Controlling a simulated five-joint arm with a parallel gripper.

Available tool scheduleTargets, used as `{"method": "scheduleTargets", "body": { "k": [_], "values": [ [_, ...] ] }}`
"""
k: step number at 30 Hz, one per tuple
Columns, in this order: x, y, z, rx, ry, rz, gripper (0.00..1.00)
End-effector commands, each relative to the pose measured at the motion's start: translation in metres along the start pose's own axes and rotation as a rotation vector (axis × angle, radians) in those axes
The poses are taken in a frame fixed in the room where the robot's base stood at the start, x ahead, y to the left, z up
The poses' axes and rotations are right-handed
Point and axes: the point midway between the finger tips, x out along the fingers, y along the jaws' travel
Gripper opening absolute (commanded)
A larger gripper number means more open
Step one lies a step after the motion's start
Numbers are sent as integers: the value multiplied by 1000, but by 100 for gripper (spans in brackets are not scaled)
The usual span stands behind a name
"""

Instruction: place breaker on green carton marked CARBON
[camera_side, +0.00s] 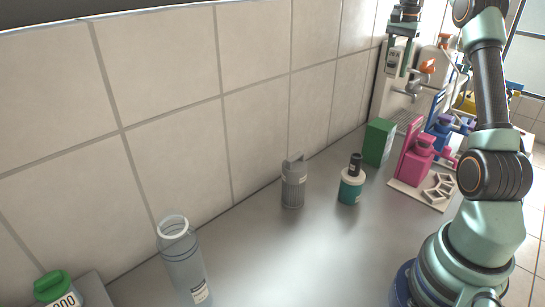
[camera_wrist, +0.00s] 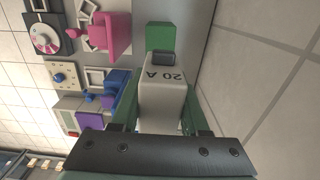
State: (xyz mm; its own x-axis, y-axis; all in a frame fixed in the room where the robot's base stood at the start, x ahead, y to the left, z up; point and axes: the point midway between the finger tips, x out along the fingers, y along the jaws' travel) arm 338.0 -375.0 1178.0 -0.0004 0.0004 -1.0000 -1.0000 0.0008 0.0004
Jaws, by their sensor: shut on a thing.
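The breaker (camera_wrist: 162,100), a pale block with a dark toggle and "20 A" on it, fills the middle of the wrist view between my green fingers. My gripper (camera_side: 403,58) is shut on it, high up near the back wall in the side view. The green carton (camera_side: 379,142) stands upright on the grey bench below, apart from the breaker. In the wrist view the carton (camera_wrist: 160,34) shows just beyond the breaker's toggle end. I cannot read any marking on the carton.
A teal jar (camera_side: 351,187), a grey canister (camera_side: 293,182) and a clear bottle (camera_side: 183,262) stand to the left. The tiled wall runs close behind the carton.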

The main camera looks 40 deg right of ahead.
Motion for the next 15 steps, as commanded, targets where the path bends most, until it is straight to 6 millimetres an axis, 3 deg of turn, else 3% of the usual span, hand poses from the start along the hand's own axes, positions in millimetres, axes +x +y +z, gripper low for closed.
{"method": "scheduleTargets", "body": {
  "k": [9,15],
  "values": [
    [74,0,1,-1,-2,2,0],
    [100,0,0,-2,0,0,0]
  ]
}}
